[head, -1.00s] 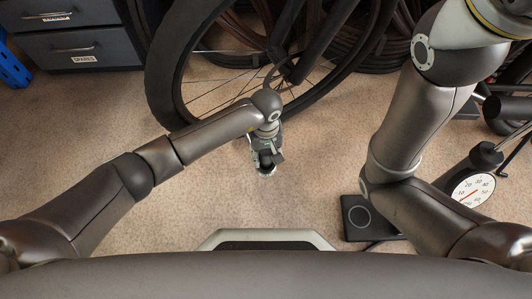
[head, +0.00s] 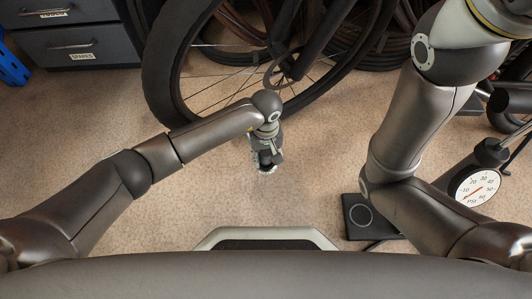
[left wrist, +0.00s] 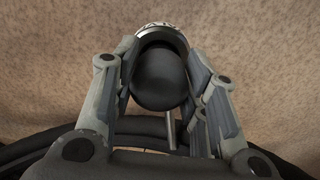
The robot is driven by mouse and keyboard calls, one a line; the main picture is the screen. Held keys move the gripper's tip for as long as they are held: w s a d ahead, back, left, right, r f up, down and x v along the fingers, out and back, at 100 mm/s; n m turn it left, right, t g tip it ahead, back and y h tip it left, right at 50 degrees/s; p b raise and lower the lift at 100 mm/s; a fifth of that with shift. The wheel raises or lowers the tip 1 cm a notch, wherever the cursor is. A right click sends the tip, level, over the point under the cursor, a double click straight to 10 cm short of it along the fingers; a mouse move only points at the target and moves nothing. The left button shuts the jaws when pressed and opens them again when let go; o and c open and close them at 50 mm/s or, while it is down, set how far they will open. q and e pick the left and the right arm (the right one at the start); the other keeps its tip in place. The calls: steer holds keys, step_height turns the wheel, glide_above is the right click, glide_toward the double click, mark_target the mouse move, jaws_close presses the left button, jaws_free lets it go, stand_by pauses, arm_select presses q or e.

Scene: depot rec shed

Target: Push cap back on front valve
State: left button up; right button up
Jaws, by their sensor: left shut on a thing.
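My left gripper (head: 267,164) is low over the floor, in front of the large spoked wheel (head: 160,75). In the left wrist view its two fingers (left wrist: 162,85) are shut on a dark, round-ended thing (left wrist: 160,78) with a pale lettered rim. I cannot tell whether this is the cap. A thin grey rod (left wrist: 171,130) shows just below it, between the fingers. I cannot make out the front valve. My right gripper is out of view.
A pump gauge (head: 477,187) stands at the right, near a flat black base (head: 360,217) on the floor. Dark drawers (head: 75,40) stand at the back left. Tyres or hoses (head: 385,45) crowd the back. The carpet left of the gripper is clear.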

arm_select(q)
steer(key=shift+f+b, duration=0.55)
steer(key=shift+f, duration=0.15)
steer(key=o, duration=1.2)
steer(key=shift+c, duration=0.2)
steer(key=shift+r, duration=0.1)
step_height(320, 180, up, 12)
steer(key=shift+f, duration=0.1)
